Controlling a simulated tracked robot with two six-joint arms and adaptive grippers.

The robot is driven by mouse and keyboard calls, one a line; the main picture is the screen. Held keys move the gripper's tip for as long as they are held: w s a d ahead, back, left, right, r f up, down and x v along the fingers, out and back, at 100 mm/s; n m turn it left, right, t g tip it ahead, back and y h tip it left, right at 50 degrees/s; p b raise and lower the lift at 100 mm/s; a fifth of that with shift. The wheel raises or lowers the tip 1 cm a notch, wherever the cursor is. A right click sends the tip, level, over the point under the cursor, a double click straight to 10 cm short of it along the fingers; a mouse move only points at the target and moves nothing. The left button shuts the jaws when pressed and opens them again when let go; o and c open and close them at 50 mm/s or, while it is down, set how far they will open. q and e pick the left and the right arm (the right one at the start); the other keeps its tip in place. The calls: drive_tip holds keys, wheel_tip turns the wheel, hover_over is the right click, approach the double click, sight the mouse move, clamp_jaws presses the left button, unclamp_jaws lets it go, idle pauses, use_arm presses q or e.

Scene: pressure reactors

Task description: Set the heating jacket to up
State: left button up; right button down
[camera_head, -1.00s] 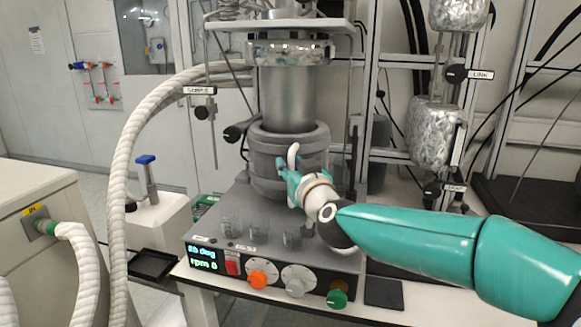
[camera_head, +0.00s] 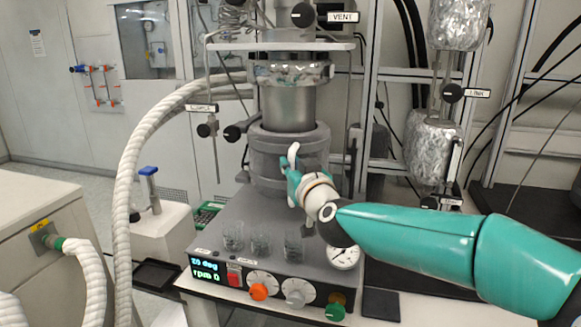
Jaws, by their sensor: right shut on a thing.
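The heating jacket (camera_head: 270,165) is a thick grey cylinder around the lower part of the shiny metal reactor vessel (camera_head: 287,108). A strip of bare vessel shows between the jacket's top rim and the clamp ring (camera_head: 290,73) above it. A small whitish handle (camera_head: 293,152) stands out at the jacket's front. My right gripper (camera_head: 292,166), teal, is shut on this handle; its fingertips are partly hidden behind the gripper body. My left gripper is not in view.
Below is the grey control box (camera_head: 210,240) with glass beakers (camera_head: 261,243), a gauge (camera_head: 343,256), several knobs and a lit display (camera_head: 206,271). A thick white hose (camera_head: 128,180) curves at left. Foil-wrapped vessels (camera_head: 432,145) hang from the frame at right.

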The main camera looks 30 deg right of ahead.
wheel_tip(320, 180, up, 11)
drive_tip(key=p, duration=0.9)
drive_tip(key=shift+f, duration=0.1)
drive_tip(key=shift+d+r, duration=0.1)
drive_tip(key=shift+r, duration=0.15)
drive_tip(key=c, duration=1.1)
unclamp_jaws()
drive_tip(key=shift+c, duration=0.2)
drive_tip(key=shift+f, duration=0.1)
drive_tip(key=shift+s, duration=0.15)
drive_tip(key=v, duration=1.1)
drive_tip(key=shift+s, duration=0.35)
